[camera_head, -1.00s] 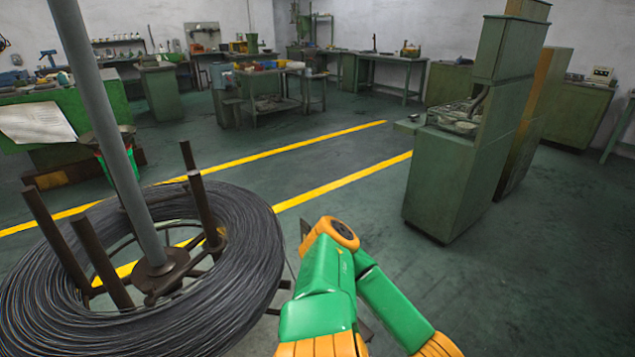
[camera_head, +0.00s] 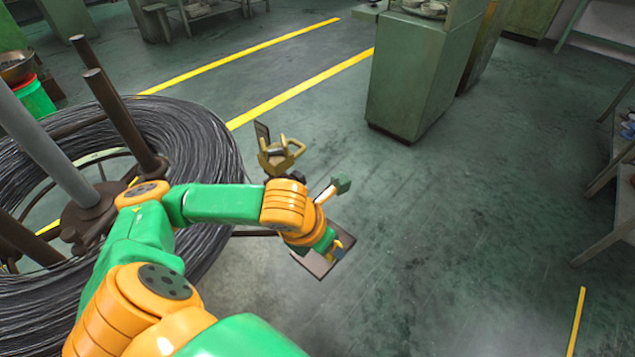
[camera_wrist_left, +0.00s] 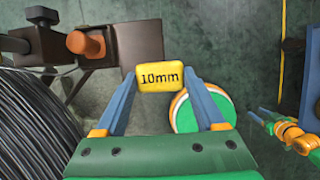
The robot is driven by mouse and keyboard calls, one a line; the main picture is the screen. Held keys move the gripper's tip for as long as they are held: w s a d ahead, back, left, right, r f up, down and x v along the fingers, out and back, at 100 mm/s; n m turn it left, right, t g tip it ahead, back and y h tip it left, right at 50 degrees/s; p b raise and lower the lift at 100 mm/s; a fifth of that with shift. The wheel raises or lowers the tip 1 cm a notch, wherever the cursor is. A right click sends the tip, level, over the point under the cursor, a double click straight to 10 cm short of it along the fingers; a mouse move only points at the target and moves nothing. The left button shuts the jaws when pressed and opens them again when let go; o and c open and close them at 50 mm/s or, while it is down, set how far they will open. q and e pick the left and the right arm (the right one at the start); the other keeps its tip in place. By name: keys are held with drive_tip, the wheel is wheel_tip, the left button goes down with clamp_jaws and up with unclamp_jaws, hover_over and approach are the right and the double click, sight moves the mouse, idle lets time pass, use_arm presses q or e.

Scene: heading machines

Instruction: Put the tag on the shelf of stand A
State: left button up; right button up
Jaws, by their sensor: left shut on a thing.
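The yellow tag (camera_wrist_left: 160,78) marked "10mm" is held between the two blue fingers of my left gripper (camera_wrist_left: 158,88) in the left wrist view. In the head view, my left gripper (camera_head: 333,246) is to the right of the wire coil, with a small yellow patch at its fingers. A flat brown plate (camera_head: 318,266) shows under or behind it. A brass-coloured fixture with a dark upright plate (camera_head: 262,133) stands just beyond my wrist. I cannot read any label for stand A.
A large wire coil (camera_head: 205,145) with upright posts lies at the left. A green cabinet (camera_head: 412,85) stands beyond. Brown metal with an orange-topped peg (camera_wrist_left: 88,45) is at upper left in the wrist view. The floor to the right is open.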

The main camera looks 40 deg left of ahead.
use_arm(q)
drive_tip(key=f+b, duration=0.1)
drive_tip(key=w+a+f+b, duration=0.1)
drive_tip(key=f+b, duration=0.1)
drive_tip(key=shift+w+a, duration=0.35)
drive_tip(key=shift+w, duration=0.05)
drive_tip(key=shift+c, duration=0.8)
drive_tip(key=w+a+f, duration=0.1)
drive_tip(key=w+a+f+b, duration=0.1)
drive_tip(key=f, duration=0.1)
drive_tip(key=shift+w, duration=0.3)
drive_tip(key=f+b, duration=0.1)
drive_tip(key=f, duration=0.1)
drive_tip(key=f+b, duration=0.1)
drive_tip(key=f, duration=0.1)
drive_tip(key=shift+w+a, duration=0.15)
drive_tip(key=shift+a, duration=0.05)
drive_tip(key=shift+r, duration=0.2)
drive_tip(key=o, duration=1.5)
use_arm(e)
wheel_tip(320, 180, down, 9)
drive_tip(key=w+d, duration=0.1)
drive_tip(key=shift+w+d+r, duration=0.15)
drive_tip(key=shift+w+r, duration=0.05)
drive_tip(key=shift+w, duration=0.15)
